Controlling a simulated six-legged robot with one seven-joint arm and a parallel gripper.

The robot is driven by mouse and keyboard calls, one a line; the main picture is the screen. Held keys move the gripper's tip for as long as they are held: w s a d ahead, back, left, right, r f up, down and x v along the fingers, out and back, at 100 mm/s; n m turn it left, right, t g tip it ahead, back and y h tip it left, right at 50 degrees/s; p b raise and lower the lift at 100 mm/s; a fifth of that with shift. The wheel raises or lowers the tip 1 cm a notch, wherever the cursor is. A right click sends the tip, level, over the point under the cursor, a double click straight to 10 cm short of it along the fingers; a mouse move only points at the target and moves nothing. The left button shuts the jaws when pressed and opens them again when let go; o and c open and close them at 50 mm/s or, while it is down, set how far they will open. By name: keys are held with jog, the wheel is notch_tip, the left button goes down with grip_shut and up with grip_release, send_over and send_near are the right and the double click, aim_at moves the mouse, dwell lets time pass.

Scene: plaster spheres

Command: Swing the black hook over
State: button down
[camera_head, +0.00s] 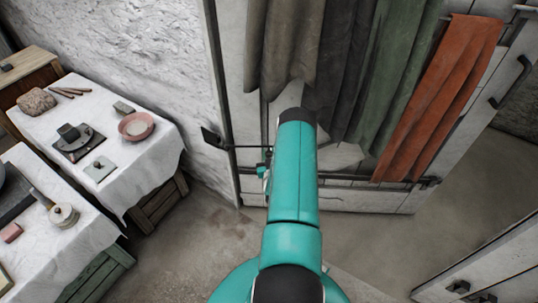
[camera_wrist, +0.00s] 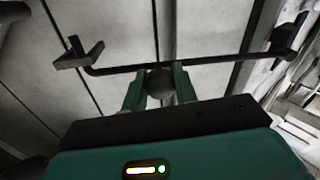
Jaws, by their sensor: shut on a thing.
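The black hook (camera_wrist: 215,62) is a thin dark rod running across the wrist view, with a round dark knob (camera_wrist: 160,86) near its middle. My gripper (camera_wrist: 158,76) is shut on this knob, one green finger on each side. The rod's left end bends up close beside a black bracket (camera_wrist: 80,56); I cannot tell whether they touch. Its right end reaches another black bracket (camera_wrist: 288,38). In the head view the hook (camera_head: 243,147) shows left of my teal arm, by a black bracket (camera_head: 212,138) at the panel's left edge.
Grey, green and orange cloths (camera_head: 440,100) hang over the pale panel (camera_head: 232,90) around my arm. Tables (camera_head: 95,95) with white cloths, a pink bowl (camera_head: 136,126) and small objects stand at left. A pale panel with black fittings (camera_head: 480,290) is at lower right. Floor (camera_head: 200,240) between is clear.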

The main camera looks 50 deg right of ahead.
jog(key=w+a+r+n, duration=0.2)
jog(key=w+r+n, duration=0.1)
jog(key=r+n, duration=0.3)
jog(key=w+a+r+n, duration=0.2)
jog(key=r+n, duration=0.1)
jog(key=r, duration=0.5)
jog(key=w+a+r+n+g, duration=0.2)
jog(key=w+a+r+n, duration=0.3)
jog(key=w+a+n, duration=0.3)
jog(key=shift+w+a+r+n, duration=0.15)
jog(key=shift+w+a+n, duration=0.35)
jog(key=shift+w, duration=1.65)
jog(key=shift+w+a, duration=0.1)
jog(key=shift+a, duration=0.05)
jog(key=c, duration=1.1)
grip_release()
jog(key=v, duration=1.3)
jog(key=shift+s+a, duration=0.25)
jog(key=shift+s, duration=0.05)
